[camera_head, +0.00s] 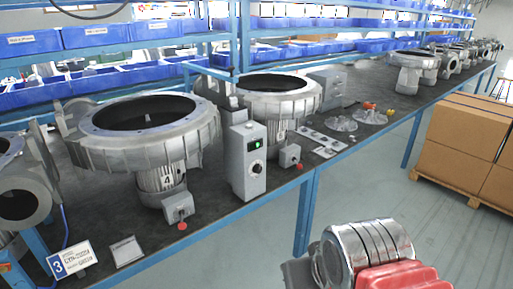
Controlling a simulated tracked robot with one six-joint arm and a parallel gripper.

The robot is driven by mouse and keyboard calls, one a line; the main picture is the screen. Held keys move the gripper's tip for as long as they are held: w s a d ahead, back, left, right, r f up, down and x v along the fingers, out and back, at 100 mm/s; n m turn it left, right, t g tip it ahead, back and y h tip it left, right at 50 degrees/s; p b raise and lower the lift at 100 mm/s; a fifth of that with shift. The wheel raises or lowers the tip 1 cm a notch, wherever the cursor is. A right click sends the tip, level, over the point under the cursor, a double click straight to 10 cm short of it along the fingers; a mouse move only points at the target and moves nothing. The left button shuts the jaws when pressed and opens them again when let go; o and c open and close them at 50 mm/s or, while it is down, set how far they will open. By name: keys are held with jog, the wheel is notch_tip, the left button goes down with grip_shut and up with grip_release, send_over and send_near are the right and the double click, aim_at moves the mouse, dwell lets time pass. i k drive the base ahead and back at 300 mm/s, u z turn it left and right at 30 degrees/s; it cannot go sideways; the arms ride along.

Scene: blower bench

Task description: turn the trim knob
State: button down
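A light grey control box (245,172) stands upright near the front edge of the bench, between two large blower housings. Its front face has a small lit green display (256,145) with a round dark knob (257,168) below it. This looks like the trim knob; its pointer setting is too small to read. Part of my own arm, silver and red, shows at the bottom right, well apart from the box and in front of the bench. My gripper's fingers cannot be made out in this view.
A large blower (145,150) is left of the box; another blower (275,98) is behind it. Small grey boxes with red knobs (182,226) (297,167) sit nearby. Blue bins (95,36) line the shelves. Cardboard boxes (468,135) stand at right. The aisle floor is clear.

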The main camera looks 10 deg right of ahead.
aim_at(258, 168)
jog(key=u, duration=0.05)
jog(key=i, duration=1)
jog(key=u, duration=0.2)
jog(key=k, duration=0.5)
jog(key=u, duration=0.45)
jog(key=k, duration=0.85)
jog(key=u, duration=0.6)
jog(key=i, duration=1.35)
jog(key=z, duration=0.25)
